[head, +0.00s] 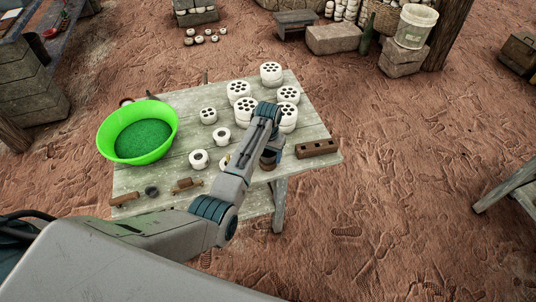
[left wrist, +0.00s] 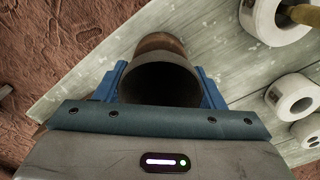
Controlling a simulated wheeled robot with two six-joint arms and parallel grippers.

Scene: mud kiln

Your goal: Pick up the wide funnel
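A brown, round, hollow piece with a dark open mouth, which looks like the wide funnel (left wrist: 162,84), is between the blue fingers of my left gripper (left wrist: 162,78) in the left wrist view. One finger stands close on each side of it; I cannot tell whether both press on it. In the head view the brown piece (head: 268,161) shows at the table's right part, below my left gripper (head: 274,146), partly hidden by my arm. Whether it rests on the table is unclear. My right gripper is not in view.
The pale wooden table (head: 180,107) holds a green basin (head: 138,132), several white perforated cylinders (head: 271,73), white rings (head: 200,159) and a brown block with holes (head: 317,148) right of the gripper. Small brown tools (head: 186,185) lie near the front edge. Bare ground lies to the right.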

